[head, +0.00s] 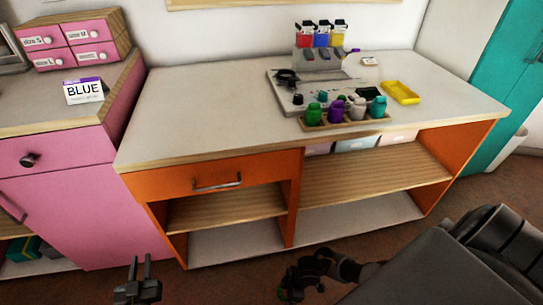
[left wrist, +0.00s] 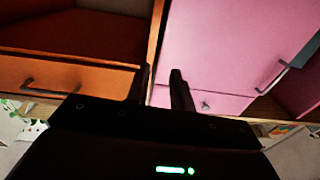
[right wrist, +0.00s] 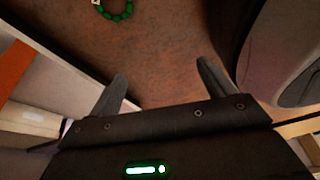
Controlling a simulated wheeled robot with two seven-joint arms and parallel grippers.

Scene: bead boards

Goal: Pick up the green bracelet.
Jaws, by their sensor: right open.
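The green bracelet (right wrist: 116,17) is a ring of green beads with a small pale tag, lying on the brown floor at the top edge of the right wrist view, partly cut off. A bit of green (head: 283,294) shows by my right gripper in the head view, mostly hidden. My right gripper (right wrist: 162,70) is open and empty, low over the floor, with the bracelet beyond its fingertips and apart from them. My left gripper (head: 140,264) is open and empty at the bottom left, before the cabinets; its fingers also show in the left wrist view (left wrist: 158,78).
An orange cabinet (head: 230,175) with open shelves stands ahead. A pink cabinet (head: 85,215) is at left, a teal one (head: 495,90) at right. Floor between is narrow.

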